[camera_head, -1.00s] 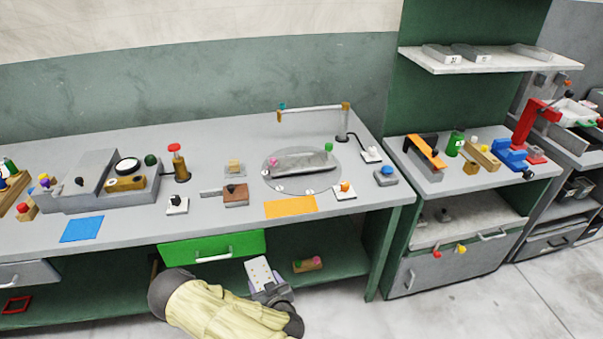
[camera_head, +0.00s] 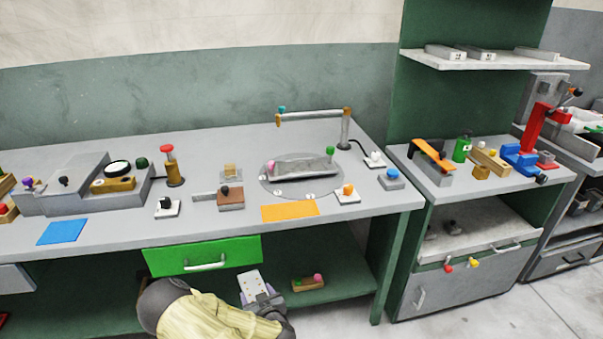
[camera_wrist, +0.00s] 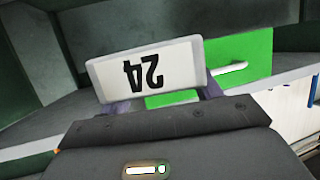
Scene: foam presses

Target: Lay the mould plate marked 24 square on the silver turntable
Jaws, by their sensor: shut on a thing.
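The mould plate marked 24 (camera_wrist: 108,77) is white, and its number shows upside down in the wrist view. My gripper (camera_wrist: 165,99) is shut on the plate's near edge. In the head view the plate (camera_head: 249,282) sticks up from my gripper (camera_head: 260,299), low in front of the bench, below the green drawer. The silver turntable (camera_head: 298,188) is a round grey disc set on the bench top, well above and to the right of the plate. A grey tray-like piece (camera_head: 303,167) with a pink and a green knob lies across it.
The green drawer (camera_head: 205,255) juts at the bench front. A wooden block with knobs (camera_head: 308,284) sits on the lower shelf.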

